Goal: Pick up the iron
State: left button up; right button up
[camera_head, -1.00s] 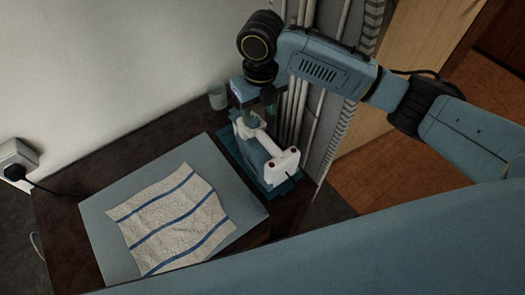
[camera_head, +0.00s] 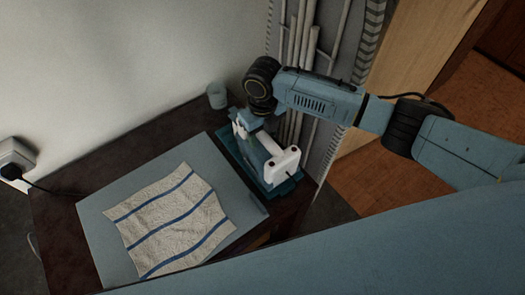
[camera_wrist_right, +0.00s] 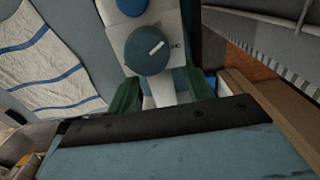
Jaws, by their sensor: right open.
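The iron (camera_head: 286,161) is white and blue-grey and sits on a teal base (camera_head: 285,189) at the right end of the dark counter. My right gripper (camera_head: 250,126) is low over its far end, reached in from above. In the right wrist view, the iron's white body with a grey-blue dial (camera_wrist_right: 147,52) lies ahead. The two green fingers of my right gripper (camera_wrist_right: 161,90) are apart, one on each side of a white part of the iron. Whether they touch it cannot be told. My left gripper is not in view.
A striped towel (camera_head: 172,222) lies on a grey-blue board (camera_head: 97,207) left of the iron. A small cup (camera_head: 217,95) stands behind, near the wall. White pipes (camera_head: 303,50) rise close beside the gripper. A wall socket (camera_head: 17,155) with a black cord is at the left.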

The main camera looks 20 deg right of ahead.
jog(key=shift+f, duration=0.7)
grip_shut()
jog(key=shift+w+r, duration=0.15)
jog(key=shift+r, duration=0.05)
